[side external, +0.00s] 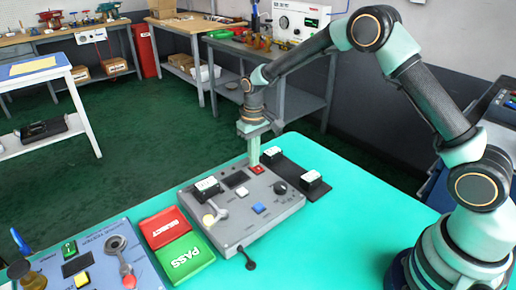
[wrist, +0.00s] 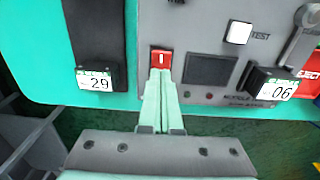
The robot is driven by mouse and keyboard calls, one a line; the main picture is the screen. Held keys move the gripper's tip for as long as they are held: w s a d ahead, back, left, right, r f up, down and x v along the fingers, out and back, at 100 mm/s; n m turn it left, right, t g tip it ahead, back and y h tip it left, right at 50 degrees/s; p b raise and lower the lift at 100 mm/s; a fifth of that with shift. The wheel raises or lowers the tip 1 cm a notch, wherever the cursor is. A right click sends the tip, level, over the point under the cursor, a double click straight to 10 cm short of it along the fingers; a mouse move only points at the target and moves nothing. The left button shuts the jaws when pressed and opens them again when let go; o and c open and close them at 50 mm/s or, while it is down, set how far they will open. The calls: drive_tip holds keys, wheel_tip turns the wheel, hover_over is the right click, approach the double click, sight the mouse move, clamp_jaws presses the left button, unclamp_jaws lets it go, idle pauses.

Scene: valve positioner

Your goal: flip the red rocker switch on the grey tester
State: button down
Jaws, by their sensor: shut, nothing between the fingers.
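The grey tester (side external: 235,225) lies on the teal table. Its red rocker switch (wrist: 161,60) sits near the edge of the panel, with a white mark on its face; it also shows in the side view (side external: 257,170). My gripper (wrist: 161,73) is shut and empty. Its fingertips are at the lower edge of the switch in the wrist view. In the side view my gripper (side external: 254,164) points down just over the switch. I cannot tell whether the tips touch it.
A black strip (wrist: 95,45) with a "29" tag (wrist: 95,81) lies beside the tester. An "06" tagged block (wrist: 274,88), a dark screen (wrist: 209,70) and a white button (wrist: 239,32) are on the panel. Red (side external: 163,227) and green (side external: 186,258) trays stand at left.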

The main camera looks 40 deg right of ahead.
drive_tip(key=shift+r, duration=3.4)
drive_tip(key=shift+r, duration=0.1)
drive_tip(key=s+d+r+t, duration=0.2)
drive_tip(key=s+r+t, duration=0.1)
drive_tip(key=s+r, duration=0.65)
drive_tip(key=s+d+r+t, duration=0.1)
drive_tip(key=s+r+t, duration=0.1)
drive_tip(key=s, duration=1)
drive_tip(key=shift+d+r+t, duration=0.3)
drive_tip(key=shift+d+r, duration=0.1)
drive_tip(key=shift+r, duration=0.3)
